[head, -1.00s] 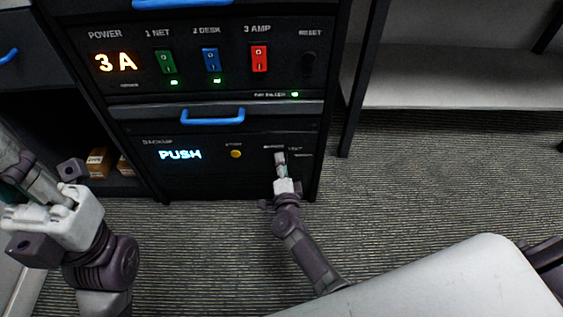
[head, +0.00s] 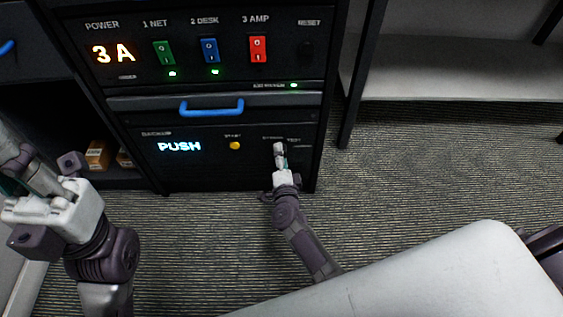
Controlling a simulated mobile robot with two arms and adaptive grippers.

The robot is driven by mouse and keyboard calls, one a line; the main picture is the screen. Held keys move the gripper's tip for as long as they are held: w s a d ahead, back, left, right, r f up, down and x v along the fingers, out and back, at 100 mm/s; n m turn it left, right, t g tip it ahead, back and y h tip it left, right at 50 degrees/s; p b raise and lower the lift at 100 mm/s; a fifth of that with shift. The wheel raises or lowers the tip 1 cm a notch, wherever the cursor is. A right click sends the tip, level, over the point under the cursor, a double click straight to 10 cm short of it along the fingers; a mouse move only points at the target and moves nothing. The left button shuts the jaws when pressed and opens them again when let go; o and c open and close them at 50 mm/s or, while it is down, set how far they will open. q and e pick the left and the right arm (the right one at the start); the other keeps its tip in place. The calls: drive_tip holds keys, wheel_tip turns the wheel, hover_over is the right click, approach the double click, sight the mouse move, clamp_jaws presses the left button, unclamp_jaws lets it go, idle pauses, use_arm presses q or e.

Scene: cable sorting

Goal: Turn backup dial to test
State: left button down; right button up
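The backup panel (head: 205,170) is the dark lower unit of the cabinet, with a lit display reading PUSH (head: 179,147) and a yellow button (head: 235,145). The dial's place, under small labels at the panel's right, is covered by my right gripper (head: 280,150), so the dial and its setting are hidden. The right gripper's fingertips are at the panel front; whether they touch or grip the dial I cannot tell. My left gripper (head: 22,175) is at the far left, away from the panel, and its fingers are partly cut off by the picture edge.
Above is the power panel with display 3 A (head: 113,54) and green (head: 164,53), blue (head: 210,51) and red (head: 258,49) switches. A blue handle (head: 212,108) sticks out between the panels. A shelf leg (head: 360,75) stands to the right. Small boxes (head: 98,155) lie in the left cabinet.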

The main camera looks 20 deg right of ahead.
drive_tip(key=v, duration=1.1)
drive_tip(key=shift+s, duration=0.45)
drive_tip(key=shift+a, duration=0.1)
